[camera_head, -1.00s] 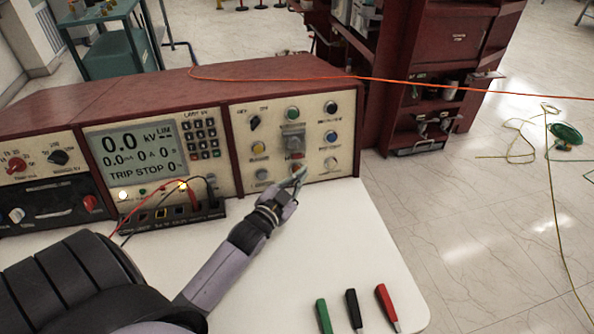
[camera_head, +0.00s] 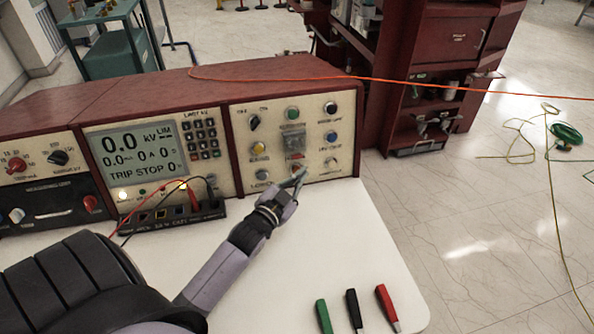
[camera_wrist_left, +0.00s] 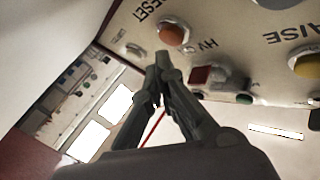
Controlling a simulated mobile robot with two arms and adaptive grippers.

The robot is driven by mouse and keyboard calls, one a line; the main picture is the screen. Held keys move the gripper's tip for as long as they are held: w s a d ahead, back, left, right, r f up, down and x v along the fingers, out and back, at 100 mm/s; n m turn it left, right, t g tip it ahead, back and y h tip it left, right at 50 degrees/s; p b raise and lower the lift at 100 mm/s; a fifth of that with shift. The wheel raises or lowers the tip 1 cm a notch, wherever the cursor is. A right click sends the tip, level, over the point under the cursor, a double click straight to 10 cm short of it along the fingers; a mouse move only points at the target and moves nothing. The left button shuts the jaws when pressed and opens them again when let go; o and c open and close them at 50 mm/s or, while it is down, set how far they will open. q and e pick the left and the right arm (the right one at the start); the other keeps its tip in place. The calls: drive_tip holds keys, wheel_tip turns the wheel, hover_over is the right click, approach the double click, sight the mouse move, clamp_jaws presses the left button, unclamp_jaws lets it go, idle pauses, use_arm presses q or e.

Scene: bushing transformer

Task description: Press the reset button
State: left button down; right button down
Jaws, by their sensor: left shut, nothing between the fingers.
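The control panel (camera_head: 310,181) is cream, set in a dark red console. In the left wrist view an orange-red round button (camera_wrist_left: 172,34) sits beside upside-down "RESET" lettering. My left gripper (camera_wrist_left: 164,62) is shut and empty, its fingertips just short of that button in the picture; I cannot tell whether they touch. In the head view my left gripper (camera_head: 302,172) points at the panel's lower middle and partly covers a small reddish button (camera_head: 296,167) there. My right gripper is not in view.
Other knobs and buttons lie close by, including a yellow button (camera_head: 258,147) and a green button (camera_head: 292,113). Test leads plug into a black terminal strip (camera_head: 165,218). Green, black and red-handled probes (camera_head: 353,310) lie on the white tabletop (camera_head: 360,235).

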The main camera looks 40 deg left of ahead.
use_arm(q)
drive_tip(key=shift+a, duration=0.1)
drive_tip(key=shift+w+a, duration=0.2)
drive_tip(key=shift+w, duration=0.1)
drive_tip(key=shift+w+a+f, duration=0.2)
drive_tip(key=shift+w+a, duration=0.05)
drive_tip(key=shift+a, duration=0.1)
idle(0.7)
idle(0.4)
drive_tip(key=shift+s+d+r+p, duration=0.25)
drive_tip(key=shift+s+d+p, duration=0.3)
drive_tip(key=shift+d+p, duration=0.1)
